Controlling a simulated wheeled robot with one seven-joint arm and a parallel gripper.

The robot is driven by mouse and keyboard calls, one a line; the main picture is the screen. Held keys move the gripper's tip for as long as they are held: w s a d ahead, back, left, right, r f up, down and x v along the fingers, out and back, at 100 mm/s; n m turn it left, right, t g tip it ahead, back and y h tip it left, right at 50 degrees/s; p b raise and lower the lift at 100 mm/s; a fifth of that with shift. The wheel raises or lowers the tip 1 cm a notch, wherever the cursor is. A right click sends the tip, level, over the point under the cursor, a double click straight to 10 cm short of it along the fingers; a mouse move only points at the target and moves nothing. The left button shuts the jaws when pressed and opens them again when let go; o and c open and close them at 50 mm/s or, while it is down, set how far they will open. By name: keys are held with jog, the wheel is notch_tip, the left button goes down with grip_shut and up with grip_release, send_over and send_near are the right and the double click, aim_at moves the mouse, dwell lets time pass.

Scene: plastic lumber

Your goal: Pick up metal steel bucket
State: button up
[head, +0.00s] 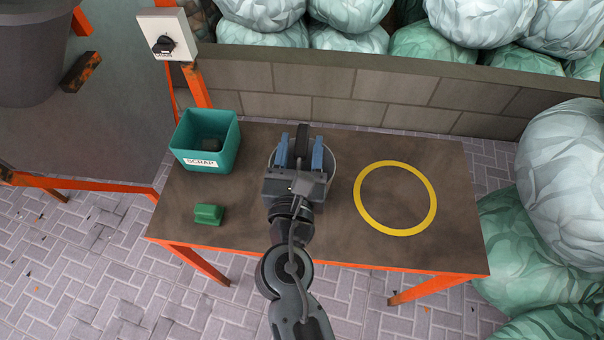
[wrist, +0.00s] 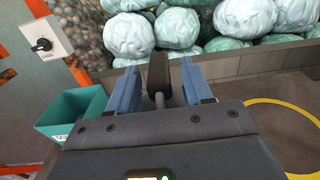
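The metal steel bucket (head: 331,160) stands on the brown table, mostly hidden beneath my gripper; a curved part of its rim shows on either side. My gripper (head: 301,148) is over the bucket with its two blue fingers apart. A dark upright grip, which looks like the bucket's handle, is between the fingers, with a gap on each side. In the wrist view the dark grip (wrist: 158,73) also stands between the open fingers. I cannot tell how deep the fingers reach around it.
On the table (head: 260,230), a teal scrap bin (head: 226,152) is at left, with a green block (head: 208,214) in front of it. A yellow ring (head: 428,222) marks clear tabletop at right. A low block wall (head: 400,88) runs behind, with wrapped bales beyond.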

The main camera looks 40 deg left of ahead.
grip_shut()
jog(key=shift+r, duration=0.1)
dwell(0.6)
